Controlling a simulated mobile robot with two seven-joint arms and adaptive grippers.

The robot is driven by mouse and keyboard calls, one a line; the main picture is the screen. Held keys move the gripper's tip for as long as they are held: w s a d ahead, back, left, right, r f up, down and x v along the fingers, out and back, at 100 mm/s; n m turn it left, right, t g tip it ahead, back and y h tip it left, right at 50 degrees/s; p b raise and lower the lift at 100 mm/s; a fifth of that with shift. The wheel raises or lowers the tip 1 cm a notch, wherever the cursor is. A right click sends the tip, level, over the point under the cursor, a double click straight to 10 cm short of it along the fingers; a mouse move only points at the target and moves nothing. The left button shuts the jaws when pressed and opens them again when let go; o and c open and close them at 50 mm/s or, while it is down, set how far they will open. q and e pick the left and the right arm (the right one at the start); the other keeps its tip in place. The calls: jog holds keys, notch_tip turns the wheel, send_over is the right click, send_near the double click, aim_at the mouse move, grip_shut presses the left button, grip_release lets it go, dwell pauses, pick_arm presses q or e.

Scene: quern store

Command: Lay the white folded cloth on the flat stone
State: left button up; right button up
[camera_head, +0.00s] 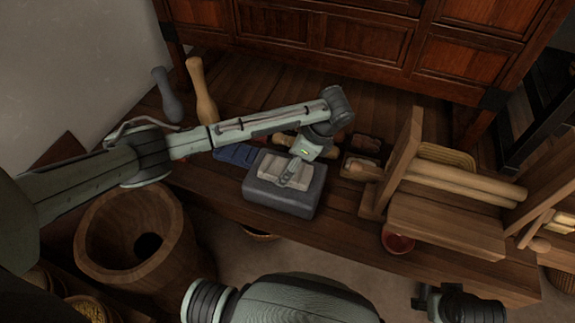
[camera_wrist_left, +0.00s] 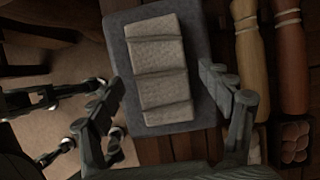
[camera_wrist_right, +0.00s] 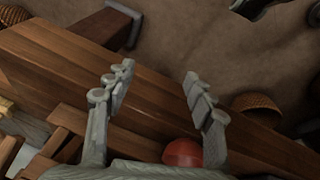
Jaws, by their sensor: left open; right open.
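The white folded cloth (camera_head: 270,167) lies on top of the grey flat stone (camera_head: 284,202), which rests on the wooden bench. In the left wrist view the cloth (camera_wrist_left: 158,72) lies lengthwise on the stone (camera_wrist_left: 118,48), within its edges at the sides. My left gripper (camera_head: 292,180) is over the cloth's right part in the head view. Its fingers (camera_wrist_left: 174,100) are open, one on each side of the cloth, with no grip on it. My right gripper (camera_wrist_right: 158,88) is open and empty near the bench edge; in the head view it is at the bottom right (camera_head: 455,300).
A large wooden mortar (camera_head: 135,245) stands left on the floor. Two pestles (camera_head: 203,95) (camera_head: 168,95) stand at the back left.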

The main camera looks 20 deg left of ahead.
pick_arm(q)
jog(key=p+v, duration=0.1)
jog(key=v, duration=0.9)
jog(key=shift+r+p, duration=0.4)
pick_arm(e)
jog(key=shift+s+a+f, duration=0.1)
jog(key=shift+f, duration=1.05)
jog(key=shift+s+a+f, duration=0.1)
jog(key=shift+f, duration=1)
